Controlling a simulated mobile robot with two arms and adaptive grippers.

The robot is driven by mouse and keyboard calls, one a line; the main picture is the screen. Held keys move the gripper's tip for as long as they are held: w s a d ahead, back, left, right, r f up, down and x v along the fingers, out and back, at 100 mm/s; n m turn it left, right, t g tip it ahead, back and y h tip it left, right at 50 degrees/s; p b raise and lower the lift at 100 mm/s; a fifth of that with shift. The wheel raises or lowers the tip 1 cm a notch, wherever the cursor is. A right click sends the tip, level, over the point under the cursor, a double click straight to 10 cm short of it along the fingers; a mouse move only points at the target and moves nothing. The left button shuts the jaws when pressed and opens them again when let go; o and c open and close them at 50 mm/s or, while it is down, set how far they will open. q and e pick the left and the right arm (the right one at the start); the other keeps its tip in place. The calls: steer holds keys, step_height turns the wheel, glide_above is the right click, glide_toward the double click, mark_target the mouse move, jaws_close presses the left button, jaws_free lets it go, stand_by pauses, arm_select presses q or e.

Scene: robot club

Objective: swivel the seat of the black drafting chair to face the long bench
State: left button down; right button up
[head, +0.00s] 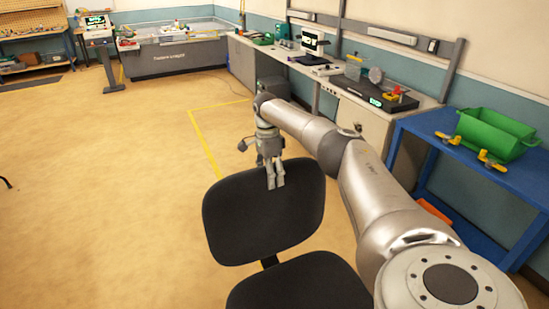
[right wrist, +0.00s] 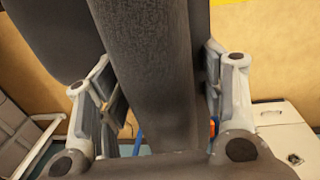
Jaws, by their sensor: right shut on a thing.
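The black drafting chair stands in front of me, its backrest (head: 250,222) on the far side and its seat (head: 300,287) nearer, cut off by the lower frame edge. The seat's open front points toward me, not at the long bench (head: 345,98) along the right wall. My right gripper (head: 275,181) reaches down over the backrest's top edge and is shut on it. In the right wrist view the dark backrest edge (right wrist: 150,70) runs between the two fingers. The chair's base is hidden. My left gripper is out of view.
A blue table (head: 450,143) with a green bin (head: 495,134) and yellow clamps stands at the right. A grey-walled arena table (head: 175,58) is at the back. Open floor with a yellow line (head: 205,150) lies left of the chair.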

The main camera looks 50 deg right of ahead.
steer(key=shift+w+a+r, duration=0.1)
steer(key=o, duration=1.4)
steer(key=shift+o, duration=0.2)
steer(key=r, duration=0.8)
steer(key=w+r, duration=0.1)
steer(key=r, duration=0.2)
steer(key=shift+d+r, duration=0.25)
steer(key=shift+r, duration=0.15)
steer(key=shift+f, duration=0.1)
